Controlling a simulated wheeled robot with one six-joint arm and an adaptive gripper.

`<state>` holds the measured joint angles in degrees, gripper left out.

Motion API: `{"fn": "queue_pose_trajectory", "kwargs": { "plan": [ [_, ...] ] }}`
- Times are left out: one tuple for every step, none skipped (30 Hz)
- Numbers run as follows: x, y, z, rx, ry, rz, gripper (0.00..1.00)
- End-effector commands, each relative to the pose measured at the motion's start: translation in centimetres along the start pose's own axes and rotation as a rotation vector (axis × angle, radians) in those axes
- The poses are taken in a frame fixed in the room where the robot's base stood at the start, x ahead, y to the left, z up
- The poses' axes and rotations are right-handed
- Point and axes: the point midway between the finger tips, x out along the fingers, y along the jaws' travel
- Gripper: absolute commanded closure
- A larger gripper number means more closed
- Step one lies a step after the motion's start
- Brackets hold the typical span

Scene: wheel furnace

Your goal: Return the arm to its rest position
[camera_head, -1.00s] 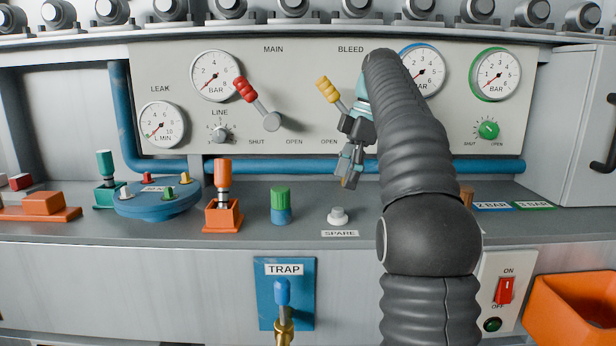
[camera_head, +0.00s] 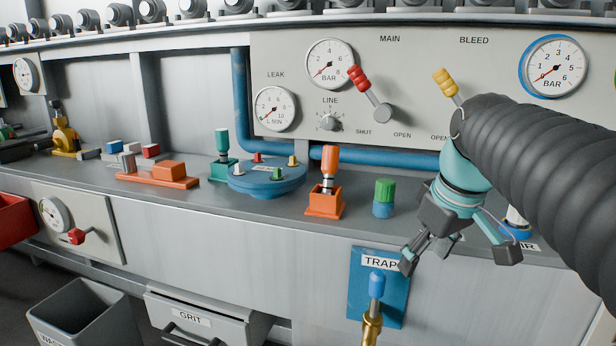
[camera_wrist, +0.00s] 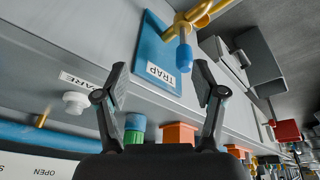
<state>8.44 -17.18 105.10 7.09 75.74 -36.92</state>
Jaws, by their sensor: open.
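My gripper (camera_head: 456,256) is at the right of the head view, in front of the bench edge and just right of the blue TRAP plate (camera_head: 388,300). Its fingers are spread and nothing is between them. My dark ribbed arm comes in from the right and hides part of the panel and bench behind it. In the wrist view the two open fingers (camera_wrist: 160,72) frame the TRAP plate (camera_wrist: 150,48) and its blue-tipped brass valve (camera_wrist: 184,56). The gripper appears clear of everything.
An orange block with an orange-handled tool (camera_head: 325,200), a green-and-blue cylinder (camera_head: 384,198) and a round blue fixture (camera_head: 268,178) stand on the bench. The panel has a red lever (camera_head: 370,92) and a yellow lever (camera_head: 446,84). A GRIT drawer (camera_head: 195,318) and grey bin (camera_head: 85,312) are low left.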

Motion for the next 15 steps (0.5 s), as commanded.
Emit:
{"fn": "queue_pose_trajectory", "kwargs": {
  "plan": [
    [0.7,-1.4,1.5,0.041,0.011,0.016,0.31],
    [1.2,-1.9,2.2,0.072,0.019,0.027,0.31],
    [1.9,-2.8,3.3,0.111,0.029,0.041,0.31],
    [2.4,-3.3,4.1,0.141,0.039,0.051,0.31],
    [3.0,-3.9,4.9,0.171,0.049,0.06,0.31],
    [3.8,-4.7,6.0,0.209,0.062,0.071,0.31],
    [4.5,-5.2,6.9,0.237,0.073,0.08,0.31],
    [5.1,-5.7,7.7,0.264,0.083,0.086,0.31],
    [5.9,-6.4,8.7,0.298,0.097,0.094,0.31],
    [6.5,-6.8,9.4,0.322,0.106,0.099,0.31],
    [7.1,-7.2,10.1,0.344,0.116,0.104,0.31],
    [7.8,-7.6,10.9,0.371,0.128,0.109,0.31],
    [8.3,-7.9,11.5,0.389,0.136,0.112,0.31],
    [8.7,-8.2,11.9,0.405,0.143,0.114,0.31],
    [9.2,-8.5,12.5,0.422,0.152,0.116,0.31]
  ]
}}
